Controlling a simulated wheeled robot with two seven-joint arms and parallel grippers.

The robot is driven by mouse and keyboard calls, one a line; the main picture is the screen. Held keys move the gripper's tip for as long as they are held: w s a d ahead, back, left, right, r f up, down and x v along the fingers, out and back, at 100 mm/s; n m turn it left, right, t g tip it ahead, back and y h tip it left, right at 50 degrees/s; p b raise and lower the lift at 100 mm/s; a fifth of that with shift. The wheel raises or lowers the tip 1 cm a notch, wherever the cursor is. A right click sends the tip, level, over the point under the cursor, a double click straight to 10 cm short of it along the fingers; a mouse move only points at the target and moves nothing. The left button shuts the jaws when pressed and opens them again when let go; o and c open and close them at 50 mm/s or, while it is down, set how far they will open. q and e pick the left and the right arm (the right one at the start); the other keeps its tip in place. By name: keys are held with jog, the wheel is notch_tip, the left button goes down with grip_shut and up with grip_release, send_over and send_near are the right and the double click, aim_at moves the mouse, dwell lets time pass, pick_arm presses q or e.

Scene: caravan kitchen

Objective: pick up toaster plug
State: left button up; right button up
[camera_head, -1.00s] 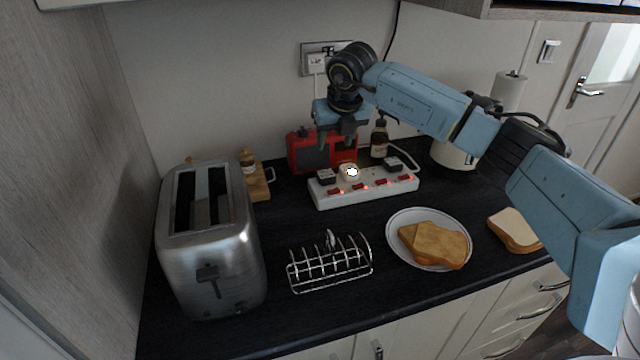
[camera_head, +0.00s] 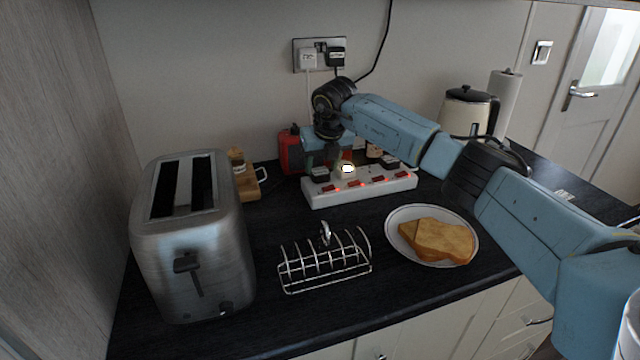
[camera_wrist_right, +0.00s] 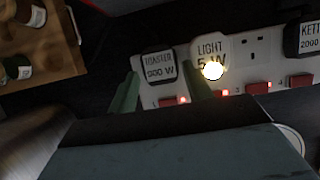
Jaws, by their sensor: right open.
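The toaster plug (camera_head: 320,174) is a dark plug in the leftmost socket of the white power strip (camera_head: 350,194). In the right wrist view its face (camera_wrist_right: 158,68) reads "TOASTER" with a wattage below. My right gripper (camera_head: 322,162) is open just above and behind this plug in the head view. In the right wrist view its greenish fingers (camera_wrist_right: 160,94) appear one on each side of the plug; I cannot tell whether they touch it. A lit white plug (camera_wrist_right: 210,58) marked "LIGHT" sits right beside it. My left gripper is not in view.
A plug marked "KETT" (camera_wrist_right: 308,38) is at the strip's right. The steel toaster (camera_head: 190,250), toast rack (camera_head: 325,265) and toast plate (camera_head: 400,220) stand in front. Bare counter lies between strip and rack.

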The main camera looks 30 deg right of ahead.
aim_at(323, 171)
jog(key=shift+b+x, duration=0.35)
jog(key=shift+x, duration=0.45)
jog(key=shift+w+d+f+b, duration=0.1)
jog(key=shift+d+f+b, duration=0.3)
jog(key=shift+f, duration=0.2)
